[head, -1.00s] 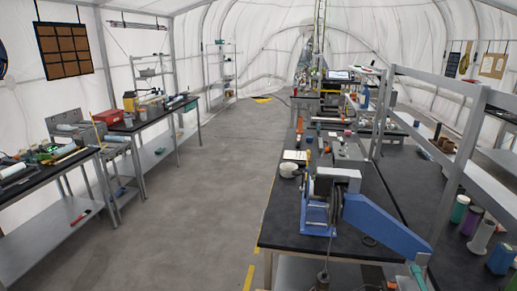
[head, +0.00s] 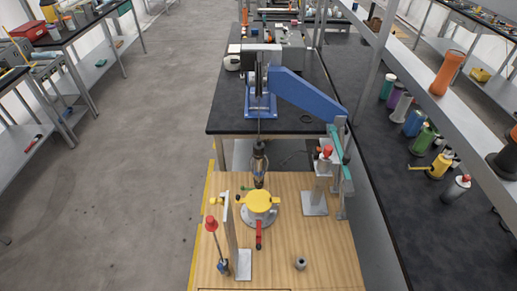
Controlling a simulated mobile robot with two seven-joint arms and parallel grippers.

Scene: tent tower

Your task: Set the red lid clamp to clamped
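The red lid clamp (head: 258,236) is in the lower middle of the head view, at the front side of a round grey vessel (head: 247,217) with a yellow lid (head: 258,201). Its red handle points toward the near edge of the wooden bench. I cannot tell from this view whether it is clamped or loose. A dark cylindrical tool (head: 259,166) hangs from a line just behind and above the lid. Neither of my grippers is in view.
The vessel stands on a wooden bench top (head: 325,262). A red-tipped rod (head: 212,240) and a metal upright (head: 232,235) stand left of it. A metal post (head: 318,190) stands right. A small grey ring (head: 300,262) lies near the front. A blue boom (head: 310,95) reaches over behind.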

